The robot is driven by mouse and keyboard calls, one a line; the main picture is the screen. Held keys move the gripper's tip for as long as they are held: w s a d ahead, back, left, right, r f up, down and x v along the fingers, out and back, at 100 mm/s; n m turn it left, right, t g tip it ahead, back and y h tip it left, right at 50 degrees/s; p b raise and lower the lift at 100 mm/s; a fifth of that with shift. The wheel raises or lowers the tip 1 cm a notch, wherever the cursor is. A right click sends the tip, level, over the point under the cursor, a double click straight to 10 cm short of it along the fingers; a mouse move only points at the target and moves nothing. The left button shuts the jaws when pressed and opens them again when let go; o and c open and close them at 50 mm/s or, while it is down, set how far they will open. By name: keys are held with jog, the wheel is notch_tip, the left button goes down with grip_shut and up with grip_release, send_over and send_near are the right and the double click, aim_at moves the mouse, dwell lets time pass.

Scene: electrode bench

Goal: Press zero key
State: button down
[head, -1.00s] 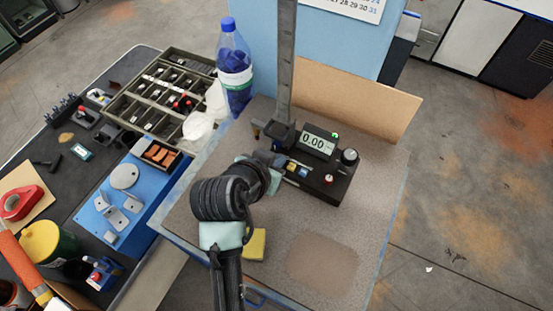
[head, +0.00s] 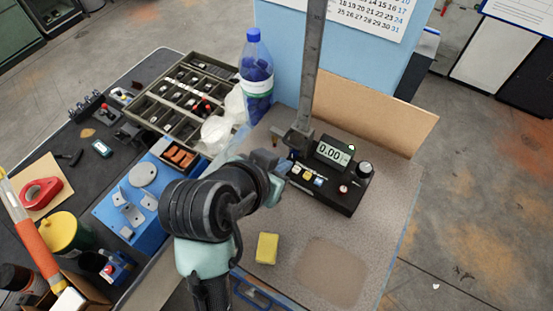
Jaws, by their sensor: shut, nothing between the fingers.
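A black digital height gauge (head: 330,192) stands on the granite plate, with a tall grey column (head: 312,70) and a display (head: 333,153) reading 0.00. Its front panel carries a row of small keys: a yellow key (head: 307,175) and a blue-white key (head: 318,181), with another small pale key at the left. The key labels are too small to read, so I cannot tell which is zero. My gripper (head: 283,171) is shut and empty at the left end of the panel, beside the leftmost key. I cannot tell whether it touches the gauge; its fingertips are partly hidden.
A red button (head: 343,188) and a round knob (head: 365,168) sit right of the keys. A yellow sponge (head: 267,248) lies on the granite plate (head: 390,205), whose front right is clear. A blue bottle (head: 256,80) and parts tray (head: 180,95) stand left.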

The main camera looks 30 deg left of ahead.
jog(key=shift+v, duration=1.05)
jog(key=w+d+r+t+y+b, duration=0.1)
jog(key=w+d+r+t, duration=0.15)
jog(key=r, duration=0.55)
jog(key=w+d+r+t+b, duration=0.2)
jog(key=w+r+t, duration=0.2)
jog(key=r, duration=0.3)
jog(key=w+d+r+t+y+b, duration=0.1)
jog(key=w+d+r+t, duration=0.15)
jog(key=r, duration=0.55)
jog(key=s+d+r+t+h+b, duration=0.1)
jog(key=s+d+r+t, duration=0.2)
jog(key=r, duration=0.6)
jog(key=s+d+r+t+b, duration=0.1)
jog(key=s+d+r+t, duration=0.3)
jog(key=r, duration=0.4)
jog(key=shift+s+d+r+t+h, duration=0.15)
jog(key=shift+s+r+t+h, duration=0.35)
jog(key=shift+t, duration=0.6)
